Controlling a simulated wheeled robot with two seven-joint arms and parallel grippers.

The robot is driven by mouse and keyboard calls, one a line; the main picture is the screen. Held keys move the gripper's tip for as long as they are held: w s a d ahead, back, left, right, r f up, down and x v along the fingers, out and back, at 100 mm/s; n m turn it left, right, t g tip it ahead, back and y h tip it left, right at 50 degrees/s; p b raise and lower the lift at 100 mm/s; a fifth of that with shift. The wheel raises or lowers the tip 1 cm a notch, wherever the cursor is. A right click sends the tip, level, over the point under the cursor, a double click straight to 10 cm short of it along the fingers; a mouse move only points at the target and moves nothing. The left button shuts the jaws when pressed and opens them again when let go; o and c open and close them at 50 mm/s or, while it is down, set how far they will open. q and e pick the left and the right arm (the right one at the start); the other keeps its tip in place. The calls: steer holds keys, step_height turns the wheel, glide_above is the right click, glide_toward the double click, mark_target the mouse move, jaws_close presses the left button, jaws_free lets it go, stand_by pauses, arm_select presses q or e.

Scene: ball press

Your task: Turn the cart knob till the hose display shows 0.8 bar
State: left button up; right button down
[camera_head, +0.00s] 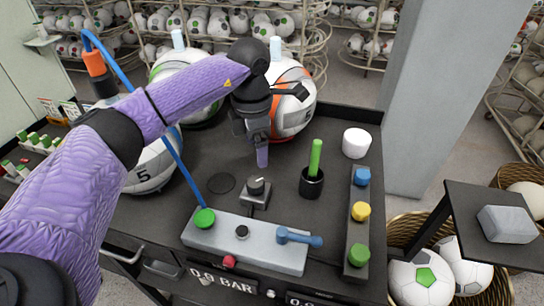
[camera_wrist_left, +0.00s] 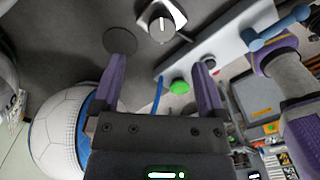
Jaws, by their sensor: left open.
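A display (camera_head: 222,280) on the cart front reads 0.0 BAR. A second display (camera_head: 312,301) is cut off at the lower edge. My right gripper is not seen.
A grey panel (camera_head: 262,250) with a green cap, small knobs and a blue lever (camera_head: 298,237) lies in front. Balls (camera_head: 150,165) stand behind and left. A black cup (camera_head: 312,184) holds a green stick.

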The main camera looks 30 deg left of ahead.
mark_target(254, 182)
arm_select(q)
steer(key=shift+a+f, duration=0.2)
steer(key=shift+f, duration=0.1)
steer(key=f, duration=0.2)
steer(key=s+f, duration=0.1)
steer(key=shift+s+d+f, duration=0.1)
steer(key=shift+s+f, duration=0.1)
steer(key=shift+f, duration=0.2)
step_height(254, 182, down, 5)
steer(key=shift+w+r+b, duration=0.15)
steer(key=shift+r+b, duration=0.05)
steer(key=shift+b, duration=0.1)
steer(key=shift+f, duration=0.25)
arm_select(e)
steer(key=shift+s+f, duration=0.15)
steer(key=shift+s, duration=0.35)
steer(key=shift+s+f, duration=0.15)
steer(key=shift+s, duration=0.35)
arm_select(q)
steer(key=shift+c, duration=0.2)
jaws_close()
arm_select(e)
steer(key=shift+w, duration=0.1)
